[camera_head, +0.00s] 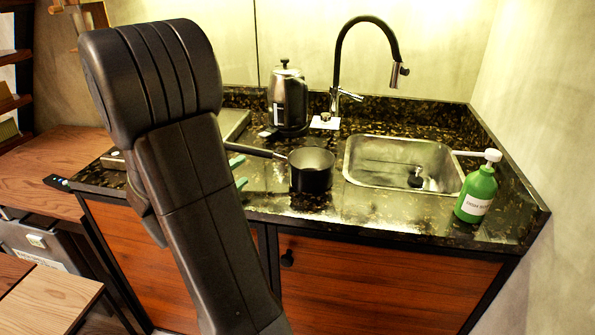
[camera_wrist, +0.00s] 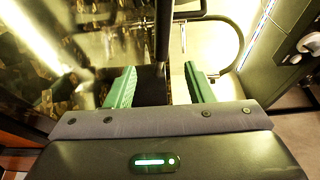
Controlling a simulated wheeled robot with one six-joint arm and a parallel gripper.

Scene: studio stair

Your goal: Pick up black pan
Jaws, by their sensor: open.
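The black pan (camera_head: 311,172), a small deep pot with a long handle, stands upright on the dark speckled counter left of the sink. Its handle (camera_head: 262,152) points left toward my arm. My gripper (camera_head: 240,172) is mostly hidden behind my arm; only its green fingers show, close to the handle. In the wrist view my gripper (camera_wrist: 157,70) is open, its green fingers apart. A dark bar (camera_wrist: 163,35), which looks like the handle, runs down toward the gap between them. I cannot tell whether either finger touches it. The pan's body is not clear in that view.
A metal kettle (camera_head: 288,100) stands behind the pan. The steel sink (camera_head: 365,178) with a black tap (camera_head: 340,60) is to its right, with a green soap bottle (camera_head: 477,195) beyond. A metal hob (camera_head: 232,122) lies partly behind my arm. The counter in front of the pan is clear.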

